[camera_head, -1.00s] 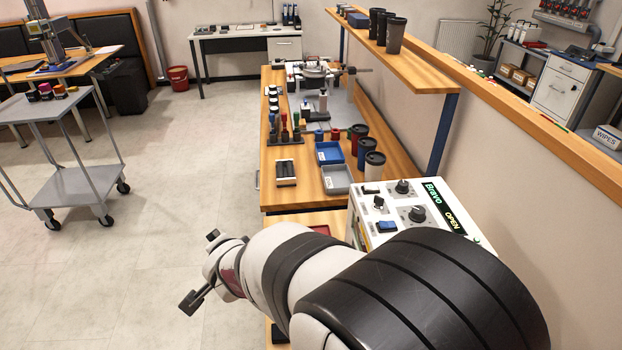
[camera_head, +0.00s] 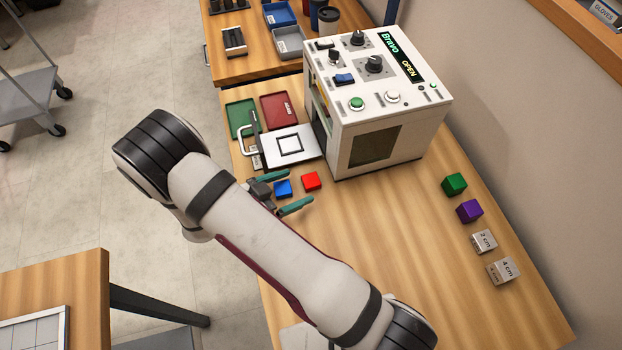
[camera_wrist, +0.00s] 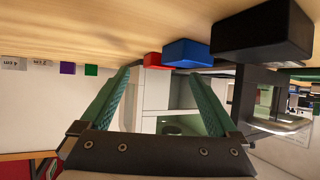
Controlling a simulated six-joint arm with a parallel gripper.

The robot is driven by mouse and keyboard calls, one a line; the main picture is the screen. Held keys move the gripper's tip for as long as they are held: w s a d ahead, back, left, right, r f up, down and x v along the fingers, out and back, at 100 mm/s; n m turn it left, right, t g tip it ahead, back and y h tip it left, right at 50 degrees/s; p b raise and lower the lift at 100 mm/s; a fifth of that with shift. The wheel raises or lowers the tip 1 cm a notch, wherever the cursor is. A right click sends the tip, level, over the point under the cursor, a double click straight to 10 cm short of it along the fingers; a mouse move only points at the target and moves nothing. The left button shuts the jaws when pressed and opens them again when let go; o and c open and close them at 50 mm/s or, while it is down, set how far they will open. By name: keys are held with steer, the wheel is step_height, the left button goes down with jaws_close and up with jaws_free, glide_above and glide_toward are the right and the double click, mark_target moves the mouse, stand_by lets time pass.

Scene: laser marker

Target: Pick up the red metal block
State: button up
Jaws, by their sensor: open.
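The red block (camera_head: 311,181) lies on the wooden table just right of a blue block (camera_head: 283,188), in front of the white machine. My gripper (camera_head: 299,187) is open, its teal fingers spread, and in the head view it overlaps the blue block. The wrist view looks upside down, with the table at the top. There the red block (camera_wrist: 153,59) and the blue block (camera_wrist: 187,52) appear beyond the open fingers (camera_wrist: 160,72), with nothing gripped. How high my gripper is above the table is hard to tell.
A black block (camera_wrist: 262,35) is beside the blue one. The white machine (camera_head: 375,100) stands behind, its tray (camera_head: 290,146) out front. Green (camera_head: 455,184) and purple (camera_head: 469,210) blocks and metal cubes (camera_head: 502,270) lie right. The table's middle is clear.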

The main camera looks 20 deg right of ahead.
mark_target(306, 183)
steer(key=x, duration=0.3)
steer(key=shift+w+d+f, duration=0.1)
steer(key=shift+d+f, duration=0.05)
steer(key=shift+d, duration=0.2)
jaws_close()
